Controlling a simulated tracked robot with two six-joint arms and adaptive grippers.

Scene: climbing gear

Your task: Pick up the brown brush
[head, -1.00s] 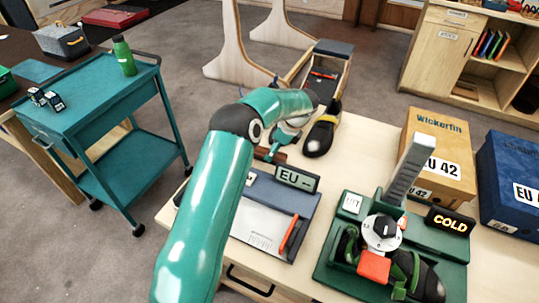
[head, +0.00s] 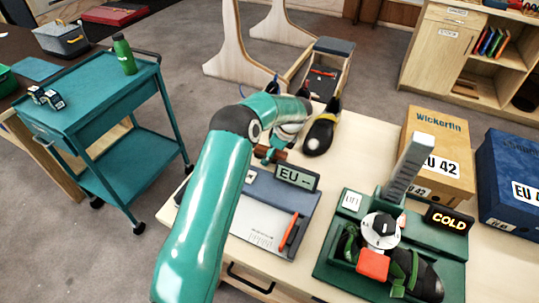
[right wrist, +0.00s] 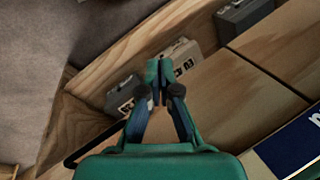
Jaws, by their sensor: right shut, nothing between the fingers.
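The brown brush (head: 279,155) lies on the light wooden table, behind the grey foot-measuring box with the "EU" display. Only a small part of it shows in the head view. My left gripper (head: 270,153) is right at the brush, fingers pointing down over it. The fingers are small and partly hidden by my own arm, so I cannot tell whether they hold it. My right gripper (right wrist: 157,78) shows only in the right wrist view. It is shut and empty.
A black and yellow climbing shoe (head: 320,135) stands just right of the left gripper. The measuring box with its EU display (head: 297,178) is in front. A green fixture (head: 345,228) and a cardboard box (head: 437,150) stand to the right. A teal cart (head: 85,105) is at left.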

